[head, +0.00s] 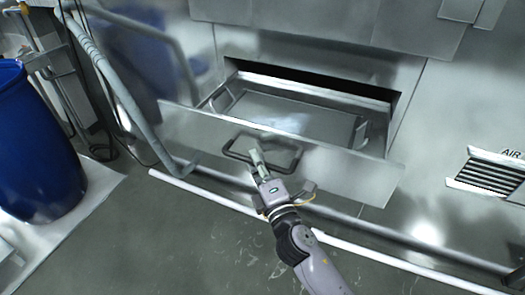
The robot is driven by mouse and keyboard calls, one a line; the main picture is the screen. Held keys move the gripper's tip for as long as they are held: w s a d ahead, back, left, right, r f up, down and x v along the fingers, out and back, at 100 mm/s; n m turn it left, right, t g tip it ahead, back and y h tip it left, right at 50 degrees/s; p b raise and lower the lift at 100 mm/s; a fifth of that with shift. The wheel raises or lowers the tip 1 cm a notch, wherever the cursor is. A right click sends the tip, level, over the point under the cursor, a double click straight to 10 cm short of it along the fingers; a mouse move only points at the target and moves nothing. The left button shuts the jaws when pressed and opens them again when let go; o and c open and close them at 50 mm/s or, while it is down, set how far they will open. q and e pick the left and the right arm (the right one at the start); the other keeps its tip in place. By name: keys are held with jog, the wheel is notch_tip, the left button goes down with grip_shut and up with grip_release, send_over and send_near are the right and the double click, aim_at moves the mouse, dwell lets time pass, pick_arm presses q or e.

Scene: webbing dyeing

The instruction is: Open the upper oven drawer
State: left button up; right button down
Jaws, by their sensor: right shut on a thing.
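The upper oven drawer (345,172) is a metal drawer pulled part of the way out of the steel oven wall (300,30). Its tray inside (305,118) shows behind the front panel. A dark bar handle (290,151) is fixed on the panel. My right gripper (257,158) is at the left part of this handle, shut on it, and partly covers it. The arm comes up from the bottom of the view. My left gripper is not in view.
A blue barrel (38,150) stands at the left on a pale sheet. Grey pipes (125,95) run down the oven's left side. A white pipe (340,252) lies along the floor. An air vent (490,172) is at the right. The grey floor (190,245) in front is clear.

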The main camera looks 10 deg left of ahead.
jog(key=s, duration=0.1)
jog(key=s+a, duration=0.1)
jog(key=s, duration=0.2)
jog(key=shift+s+a, duration=0.25)
jog(key=shift+s, duration=0.1)
jog(key=c, duration=1.6)
grip_release()
jog(key=v, duration=1.2)
